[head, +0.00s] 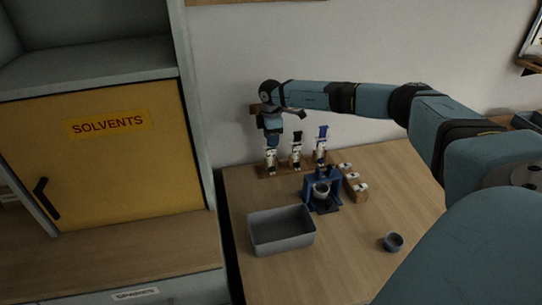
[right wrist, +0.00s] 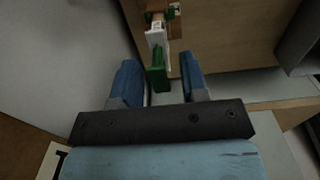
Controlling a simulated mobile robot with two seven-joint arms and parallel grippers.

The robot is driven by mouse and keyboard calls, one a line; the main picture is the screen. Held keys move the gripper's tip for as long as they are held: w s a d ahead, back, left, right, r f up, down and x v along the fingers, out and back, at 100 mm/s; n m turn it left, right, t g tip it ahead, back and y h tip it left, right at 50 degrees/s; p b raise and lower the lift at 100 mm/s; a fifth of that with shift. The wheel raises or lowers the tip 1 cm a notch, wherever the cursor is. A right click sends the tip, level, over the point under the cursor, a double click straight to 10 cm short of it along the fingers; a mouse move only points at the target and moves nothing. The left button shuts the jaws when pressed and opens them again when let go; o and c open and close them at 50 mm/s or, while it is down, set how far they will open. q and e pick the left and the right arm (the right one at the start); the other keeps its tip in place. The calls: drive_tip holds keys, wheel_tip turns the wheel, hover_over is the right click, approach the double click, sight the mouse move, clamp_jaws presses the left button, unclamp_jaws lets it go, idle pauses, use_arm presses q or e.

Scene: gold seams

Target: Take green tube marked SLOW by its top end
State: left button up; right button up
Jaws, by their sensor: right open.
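The green tube (right wrist: 157,78) shows in the right wrist view with a white label on its side; its marking is too small to read. Its green end lies between the two blue fingertips of my right gripper (right wrist: 160,82), with a gap on each side. In the head view my right gripper (head: 271,145) points down over the leftmost tube (head: 270,160) in the wooden rack (head: 284,170) and hides its top. The gripper is open and holds nothing. My left gripper does not show.
Two more tubes, one black-topped (head: 297,146) and one blue-topped (head: 321,143), stand to the right in the rack. A blue stand with a cup (head: 321,190), a grey bin (head: 282,231) and a small dark cup (head: 393,242) are on the table. A yellow SOLVENTS cabinet (head: 115,165) is at left.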

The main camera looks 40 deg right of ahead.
sight(271, 152)
drive_tip(key=shift+f, duration=1.55)
clamp_jaws()
drive_tip(key=shift+r, duration=0.15)
